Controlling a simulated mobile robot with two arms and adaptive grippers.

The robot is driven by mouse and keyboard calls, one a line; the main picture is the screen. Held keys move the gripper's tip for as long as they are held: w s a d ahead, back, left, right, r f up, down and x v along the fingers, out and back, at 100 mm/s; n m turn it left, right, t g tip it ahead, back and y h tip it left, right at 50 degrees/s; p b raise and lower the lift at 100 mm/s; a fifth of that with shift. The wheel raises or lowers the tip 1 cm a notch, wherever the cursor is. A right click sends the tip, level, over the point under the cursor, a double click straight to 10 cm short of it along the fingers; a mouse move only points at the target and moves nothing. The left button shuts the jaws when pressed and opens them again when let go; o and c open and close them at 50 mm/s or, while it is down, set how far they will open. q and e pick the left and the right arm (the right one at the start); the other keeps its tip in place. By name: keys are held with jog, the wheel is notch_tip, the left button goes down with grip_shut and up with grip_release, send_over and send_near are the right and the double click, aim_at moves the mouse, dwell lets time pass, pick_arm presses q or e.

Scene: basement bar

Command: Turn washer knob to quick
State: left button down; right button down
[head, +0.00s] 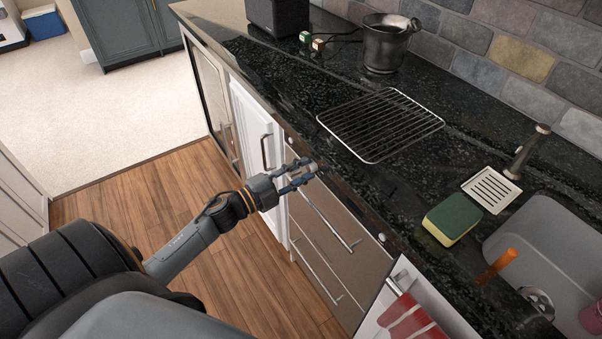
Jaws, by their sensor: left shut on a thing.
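My left gripper (312,171) reaches in from the left to the dark front strip below the counter edge, above the steel-fronted drawers. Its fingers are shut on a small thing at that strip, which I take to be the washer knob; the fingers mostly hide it. Its markings and its setting cannot be read. A small round silver knob (382,237) sits on the strip farther right, apart from the gripper. My right gripper is not in view.
Drawers with long bar handles (330,222) stick out below the gripper. A white cabinet door (255,135) stands left. On the black counter are a wire rack (380,124), a metal bucket (387,45), a sponge (453,219) and a sink (555,240). The wood floor (150,215) is clear.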

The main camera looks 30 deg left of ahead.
pick_arm(q)
jog(key=shift+m, duration=1.1)
jog(key=shift+b, duration=0.3)
jog(key=c, duration=1)
grip_release()
jog(key=shift+c, duration=0.2)
jog(key=v, duration=1.2)
jog(key=shift+f, duration=0.1)
